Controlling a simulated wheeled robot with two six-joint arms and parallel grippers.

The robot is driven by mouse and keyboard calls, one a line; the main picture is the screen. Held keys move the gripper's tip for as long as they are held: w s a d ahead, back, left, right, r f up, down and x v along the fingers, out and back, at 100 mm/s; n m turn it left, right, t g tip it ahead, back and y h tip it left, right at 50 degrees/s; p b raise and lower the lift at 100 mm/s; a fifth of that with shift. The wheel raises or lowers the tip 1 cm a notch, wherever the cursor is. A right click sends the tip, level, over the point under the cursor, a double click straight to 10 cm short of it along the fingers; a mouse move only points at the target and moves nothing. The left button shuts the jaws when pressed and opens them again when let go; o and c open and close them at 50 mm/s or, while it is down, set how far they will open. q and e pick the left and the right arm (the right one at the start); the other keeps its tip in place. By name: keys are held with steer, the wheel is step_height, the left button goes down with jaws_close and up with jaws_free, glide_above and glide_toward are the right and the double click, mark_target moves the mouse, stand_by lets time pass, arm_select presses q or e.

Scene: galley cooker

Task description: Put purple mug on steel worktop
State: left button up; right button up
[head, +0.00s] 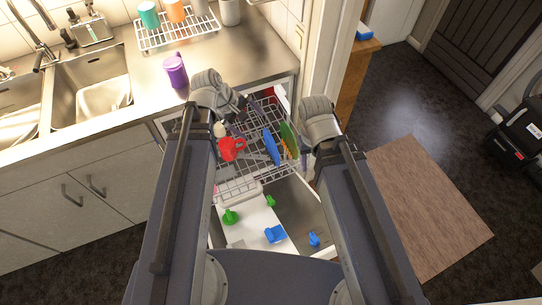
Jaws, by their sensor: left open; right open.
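The purple mug (176,72) stands on the steel worktop (150,100), near its front edge and to the right of the sink. My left gripper (238,112) is open, just right of the mug and apart from it, over the back of the pulled-out rack. My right gripper (306,155) is open at the right side of the rack, its fingers partly hidden by the wrist. I see nothing held in either gripper.
A wire rack (232,185) holds a red mug (231,148), a blue plate (271,147) and a green plate (289,139). An open drawer (262,228) below holds small green and blue items. A white drying rack (178,37) with several cups stands at the worktop's back.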

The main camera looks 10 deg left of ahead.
arm_select(q)
steer(key=s+d+f+m+g+y, duration=0.2)
steer(key=s+d+m+y, duration=0.3)
steer(key=m, duration=0.9)
steer(key=shift+s+d+g+y, duration=0.45)
steer(key=shift+s+d, duration=1.25)
steer(key=shift+s, duration=1.15)
